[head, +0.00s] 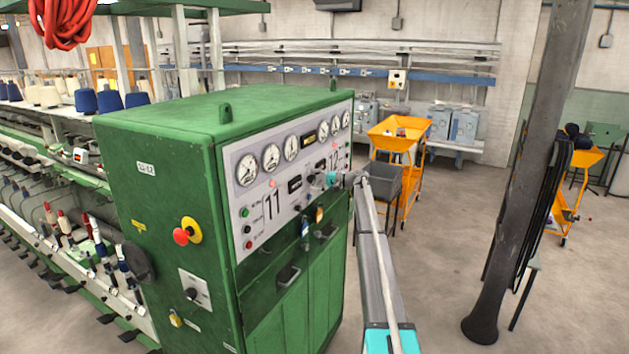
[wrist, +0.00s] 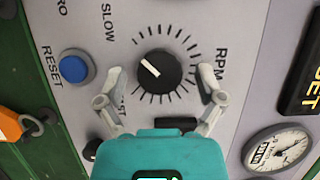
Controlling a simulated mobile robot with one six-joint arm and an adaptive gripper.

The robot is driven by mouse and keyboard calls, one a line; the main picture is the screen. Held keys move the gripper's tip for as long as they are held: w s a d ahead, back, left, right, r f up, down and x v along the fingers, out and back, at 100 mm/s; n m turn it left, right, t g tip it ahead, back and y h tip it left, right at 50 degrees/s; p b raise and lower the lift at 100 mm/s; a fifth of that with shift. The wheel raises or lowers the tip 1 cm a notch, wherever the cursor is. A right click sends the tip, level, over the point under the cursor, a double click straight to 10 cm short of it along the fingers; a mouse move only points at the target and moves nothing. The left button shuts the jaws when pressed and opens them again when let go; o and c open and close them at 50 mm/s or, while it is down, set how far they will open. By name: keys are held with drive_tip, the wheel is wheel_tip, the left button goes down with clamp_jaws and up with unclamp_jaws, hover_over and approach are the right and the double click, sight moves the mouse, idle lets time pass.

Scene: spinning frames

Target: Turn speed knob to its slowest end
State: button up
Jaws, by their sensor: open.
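The speed knob (wrist: 162,76) is round and black with a white pointer line, ringed by dark tick marks on a pale panel. In the wrist view its line points to the upper left, towards the side of the SLOW label (wrist: 108,22). A second label at the lower left is partly hidden by a finger. My gripper (wrist: 160,78) is open, one finger on each side of the knob, with visible gaps. In the head view my gripper (head: 326,180) is at the front panel (head: 243,202) of the green cabinet and the knob cannot be made out.
A blue RESET button (wrist: 74,69) sits left of the knob, and a dial gauge (wrist: 277,150) lies at the lower right. The green cabinet (head: 170,200) also has a red stop button (head: 182,236). A dark pillar (head: 535,170) stands to the right, with open floor between.

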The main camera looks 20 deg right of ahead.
drive_tip(key=shift+s+d, duration=0.1)
drive_tip(key=v, duration=1.1)
drive_tip(key=shift+d, duration=0.35)
drive_tip(key=shift+f, duration=0.1)
drive_tip(key=s+a+f+n+g+h+b, duration=0.15)
drive_tip(key=s+a+f+b, duration=0.25)
drive_tip(key=s+a+f, duration=0.55)
drive_tip(key=s+a+f+g+h+b, duration=0.35)
drive_tip(key=a+f, duration=0.25)
drive_tip(key=a, duration=0.6)
drive_tip(key=s+a+f+n+g+h+b, duration=0.1)
drive_tip(key=s+a+f+b, duration=0.2)
drive_tip(key=s+a+f, duration=0.55)
drive_tip(key=s+a+f+n+g+h+b, duration=0.1)
drive_tip(key=s+a+f+h+b, duration=0.2)
drive_tip(key=s, duration=0.7)
drive_tip(key=s+a+f+n+g+h+b, duration=0.1)
drive_tip(key=s+a+f+h+b, duration=0.2)
drive_tip(key=s+f, duration=0.5)
drive_tip(key=s+a+f+n+g+h+b, duration=0.1)
drive_tip(key=s+a+f+h+b, duration=0.2)
drive_tip(key=s, duration=0.9)
drive_tip(key=a+f+b, duration=0.2)
drive_tip(key=a, duration=0.1)
drive_tip(key=shift+a+f+b, duration=0.2)
drive_tip(key=shift+a+b, duration=0.1)
drive_tip(key=shift+a, duration=0.1)
drive_tip(key=shift+s, duration=0.1)
drive_tip(key=shift+c, duration=0.2)
